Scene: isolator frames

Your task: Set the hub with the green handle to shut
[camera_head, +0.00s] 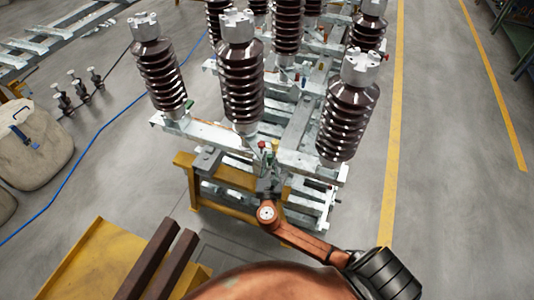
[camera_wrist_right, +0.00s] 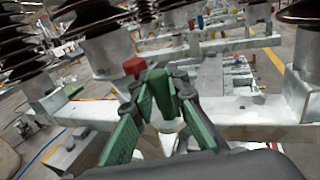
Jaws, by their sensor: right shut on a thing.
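The green handle (camera_wrist_right: 160,88) stands upright between the green-padded fingers of my right gripper (camera_wrist_right: 160,108) in the right wrist view. The fingers are closed on it. A red handle (camera_wrist_right: 134,67) is just left of and behind it, apart from the fingers; it also shows in the head view (camera_head: 262,145). In the head view my right gripper (camera_head: 269,176) reaches the near end of the isolator frame (camera_head: 312,158). The gripper largely hides the hub under the green handle, so I cannot tell its setting. My left gripper is not in view.
Brown ribbed insulators (camera_head: 242,85) with grey caps rise from the frame close around the handles. A yellow support (camera_head: 230,205) stands at its near end. A beige bag (camera_head: 35,150) and a blue cable (camera_head: 75,170) lie left.

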